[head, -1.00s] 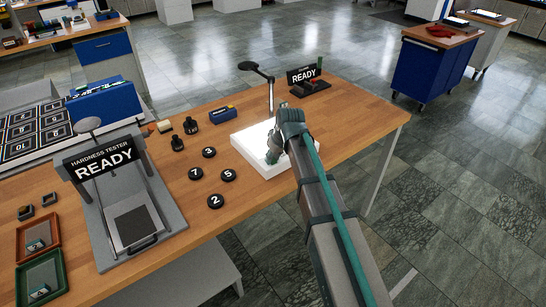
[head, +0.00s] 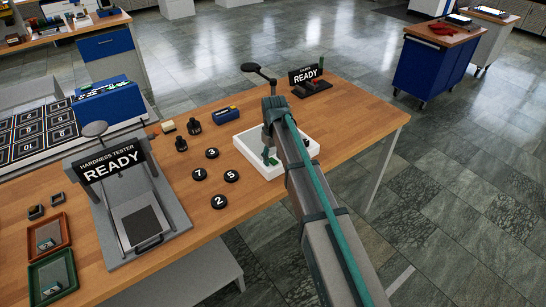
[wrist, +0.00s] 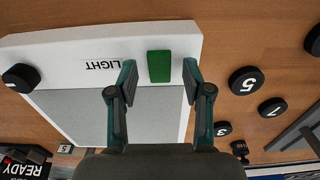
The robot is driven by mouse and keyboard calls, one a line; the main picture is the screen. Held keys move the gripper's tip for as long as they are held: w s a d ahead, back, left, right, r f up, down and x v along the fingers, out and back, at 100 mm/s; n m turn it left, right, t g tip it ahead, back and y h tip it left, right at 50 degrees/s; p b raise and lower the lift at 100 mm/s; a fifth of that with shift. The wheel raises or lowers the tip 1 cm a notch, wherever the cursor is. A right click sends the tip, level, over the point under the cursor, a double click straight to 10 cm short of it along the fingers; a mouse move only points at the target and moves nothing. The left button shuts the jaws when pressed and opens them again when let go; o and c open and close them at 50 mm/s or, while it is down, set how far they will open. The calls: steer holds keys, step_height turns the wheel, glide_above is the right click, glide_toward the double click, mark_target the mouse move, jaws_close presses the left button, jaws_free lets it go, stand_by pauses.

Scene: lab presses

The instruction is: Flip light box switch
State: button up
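The light box (head: 250,152) is a white slab on the wooden bench, partly hidden by my arm in the head view. In the wrist view the light box (wrist: 40,43) shows a white rim with an upside-down "LIGHT" label and a grey panel that looks unlit. A green switch (wrist: 159,66) sits on the rim beside the label. My gripper (wrist: 159,80) is open, with one teal finger on each side of the switch and gaps visible. In the head view my gripper (head: 270,157) is low over the box; contact cannot be told.
Numbered black discs, such as disc 5 (head: 231,176), lie left of the box. A black lamp (head: 258,70) stands behind it, with a READY sign (head: 305,75) at back right. The hardness tester (head: 140,215) stands further left. Bench space right of the box is clear.

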mark_target(274, 161)
step_height(274, 161, up, 12)
steer(key=shift+s+d, duration=0.15)
stand_by(0.7)
steer(key=s+d+f+m, duration=0.2)
steer(key=s+d+f, duration=0.35)
steer(key=f, duration=0.45)
steer(key=s+d+f+m, duration=0.2)
steer(key=s+d+f, duration=0.2)
steer(key=d+f, duration=0.4)
steer(key=s+d+f+m, duration=0.2)
steer(key=s+d+f, duration=0.2)
steer(key=s+f, duration=0.35)
steer(key=s+d+f+m, duration=0.2)
steer(key=s+d+f, duration=0.2)
steer(key=s+f, duration=0.4)
steer(key=s+f+g, duration=0.2)
steer(key=s+f, duration=0.4)
steer(key=s, duration=0.3)
steer(key=s+f+g+b, duration=0.1)
steer(key=s+f, duration=0.4)
steer(key=s, duration=0.5)
steer(key=s+f+g, duration=0.4)
steer(key=s+f, duration=0.2)
steer(key=s, duration=0.3)
steer(key=shift+s+f+b, duration=0.25)
steer(key=shift+f+b, duration=0.05)
steer(key=shift+f, duration=0.05)
